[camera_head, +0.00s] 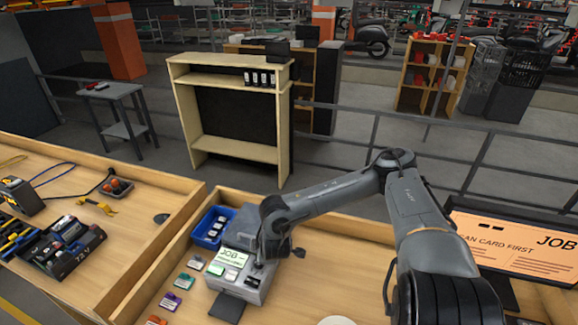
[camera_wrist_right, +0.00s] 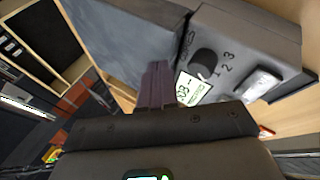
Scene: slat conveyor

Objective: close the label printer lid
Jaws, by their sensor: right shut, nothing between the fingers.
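In the right wrist view the printer (camera_wrist_right: 238,38) shows a dark dial, the numbers 1 2 3 and a pale raised block. A broad grey panel (camera_wrist_right: 130,40) stands beside the printer there; it may be the lid, but I cannot tell for sure. My right gripper (camera_wrist_right: 157,72) is shut and empty, its fingertips close to the panel and the printer's screen side. In the head view my right wrist covers the printer's back right part. My left gripper is not in view.
A blue bin (camera_head: 207,231) with small items stands behind the printer on the left. Several coloured tags lie left of it, and a dark pad (camera_head: 227,308) lies in front. A sign board (camera_head: 520,250) stands at the right. A wooden rim (camera_head: 150,265) divides the benches.

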